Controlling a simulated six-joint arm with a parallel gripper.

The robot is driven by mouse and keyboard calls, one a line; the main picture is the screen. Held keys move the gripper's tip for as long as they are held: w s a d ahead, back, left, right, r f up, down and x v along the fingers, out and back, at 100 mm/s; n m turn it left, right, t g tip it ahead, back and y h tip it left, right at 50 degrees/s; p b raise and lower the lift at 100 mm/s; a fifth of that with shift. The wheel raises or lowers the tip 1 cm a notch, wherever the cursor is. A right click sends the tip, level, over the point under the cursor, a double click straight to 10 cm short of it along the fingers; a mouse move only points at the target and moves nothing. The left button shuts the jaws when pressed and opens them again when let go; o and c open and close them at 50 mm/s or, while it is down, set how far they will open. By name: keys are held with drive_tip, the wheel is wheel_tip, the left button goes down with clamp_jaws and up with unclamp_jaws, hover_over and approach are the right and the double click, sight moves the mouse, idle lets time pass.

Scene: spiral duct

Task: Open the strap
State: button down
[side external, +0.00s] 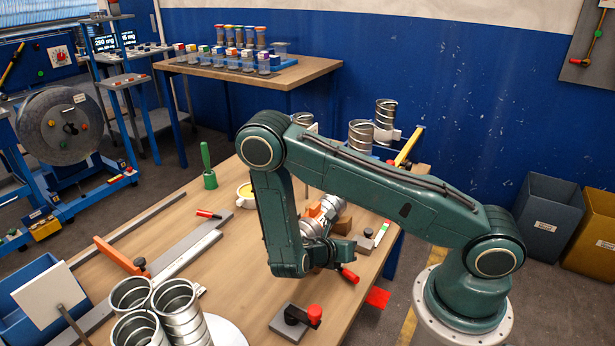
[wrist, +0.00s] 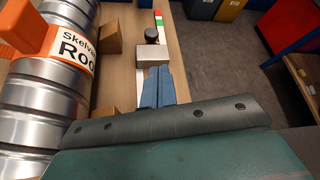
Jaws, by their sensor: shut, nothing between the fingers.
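The silver ribbed duct (wrist: 45,110) lies at the left of the wrist view. An orange strap (wrist: 30,42) goes over it, with a white label (wrist: 75,50) of black print; its fastening cannot be made out. In the side external view the duct (side external: 316,228) and orange strap (side external: 313,210) are partly hidden behind my arm. My gripper (wrist: 157,88) shows two blue-grey fingers close together with nothing between them. It is to the right of the duct and apart from the strap. In the side external view my arm hides the fingers.
Wooden blocks (wrist: 109,38) flank the duct. A metal block with a black knob (wrist: 152,38) lies beyond my fingers. A red-handled clamp (side external: 303,317) is near the table's front edge, and upright duct pieces (side external: 180,310) stand front left. The table's middle left (side external: 235,260) is clear.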

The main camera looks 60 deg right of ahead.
drive_tip(key=shift+w+a+r+m+t+y, duration=0.4)
drive_tip(key=shift+a+r+m+y, duration=1.2)
drive_tip(key=shift+r+m, duration=1.65)
drive_tip(key=shift+w+a+r+m+t+y, duration=0.2)
drive_tip(key=shift+w+a+r+m+y, duration=0.4)
drive_tip(key=shift+a+r+m+y, duration=2.5)
drive_tip(key=s+r+m+t, duration=0.2)
drive_tip(key=s+r, duration=0.1)
drive_tip(key=r, duration=0.5)
drive_tip(key=s+a+r+m+t+y, duration=0.1)
drive_tip(key=s+r+m+t, duration=0.1)
drive_tip(key=r, duration=0.6)
drive_tip(key=shift+s+a+r+m, duration=0.25)
drive_tip(key=shift+s+r+m, duration=0.1)
drive_tip(key=shift+s+m, duration=0.15)
